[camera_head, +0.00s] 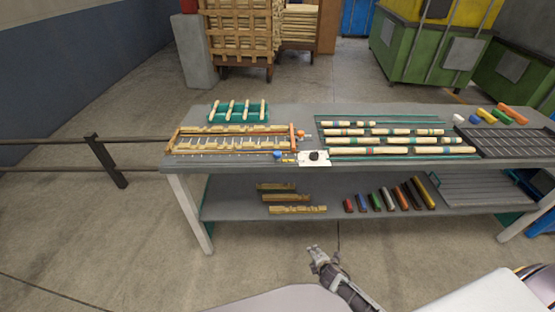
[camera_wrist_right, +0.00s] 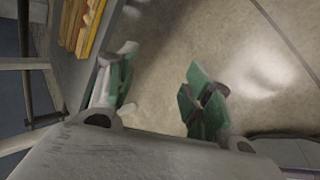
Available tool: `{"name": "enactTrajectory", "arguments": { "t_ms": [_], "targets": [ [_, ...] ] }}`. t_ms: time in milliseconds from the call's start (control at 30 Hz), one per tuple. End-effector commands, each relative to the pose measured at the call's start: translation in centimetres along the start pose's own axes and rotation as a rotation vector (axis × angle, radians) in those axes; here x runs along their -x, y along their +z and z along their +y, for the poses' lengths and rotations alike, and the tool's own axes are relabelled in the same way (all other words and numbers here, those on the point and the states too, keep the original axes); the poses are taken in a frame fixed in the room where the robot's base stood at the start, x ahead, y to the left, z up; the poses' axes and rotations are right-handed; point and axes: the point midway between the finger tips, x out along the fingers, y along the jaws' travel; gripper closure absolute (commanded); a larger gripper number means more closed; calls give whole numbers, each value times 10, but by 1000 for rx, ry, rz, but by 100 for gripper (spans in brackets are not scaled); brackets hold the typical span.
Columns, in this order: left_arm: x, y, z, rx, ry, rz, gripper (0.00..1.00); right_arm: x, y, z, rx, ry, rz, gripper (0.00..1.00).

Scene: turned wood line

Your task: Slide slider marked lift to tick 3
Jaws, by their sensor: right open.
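On the table, a wooden frame holds rows of turned rods and thin rails (camera_head: 235,142). At its right end are an orange knob (camera_head: 301,134) and a blue knob (camera_head: 277,154), with a white plate bearing a black knob (camera_head: 315,158) beside them. Marks and tick numbers are too small to read, so I cannot tell which part is the slider marked lift. My right gripper (camera_head: 316,252) is in front of and below the table, well apart from these parts. In the right wrist view its green-padded fingers (camera_wrist_right: 160,88) are apart with nothing between them. My left gripper is not in view.
A grey two-shelf table (camera_head: 290,118) carries a green rack of rods (camera_head: 238,113), laid-out turned pieces (camera_head: 400,142) and a black ribbed tray (camera_head: 500,142). Wooden pieces and coloured blocks lie on the lower shelf (camera_head: 240,208). The floor in front is clear.

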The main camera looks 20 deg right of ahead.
Motion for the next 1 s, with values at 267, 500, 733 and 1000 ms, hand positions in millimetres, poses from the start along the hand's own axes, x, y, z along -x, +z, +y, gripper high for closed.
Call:
{"name": "enactTrajectory", "arguments": {
  "t_ms": [267, 500, 733, 1000],
  "targets": [
    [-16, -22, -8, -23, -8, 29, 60, 15, 8, 121, 406, 211, -74, 49],
    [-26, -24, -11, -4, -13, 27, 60, 54, -5, 216, 746, 382, -189, 49],
    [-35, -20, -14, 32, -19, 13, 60, 109, -23, 297, 1049, 532, -356, 49],
    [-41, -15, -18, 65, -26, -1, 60, 174, -37, 359, 1293, 639, -561, 49]
  ]
}}
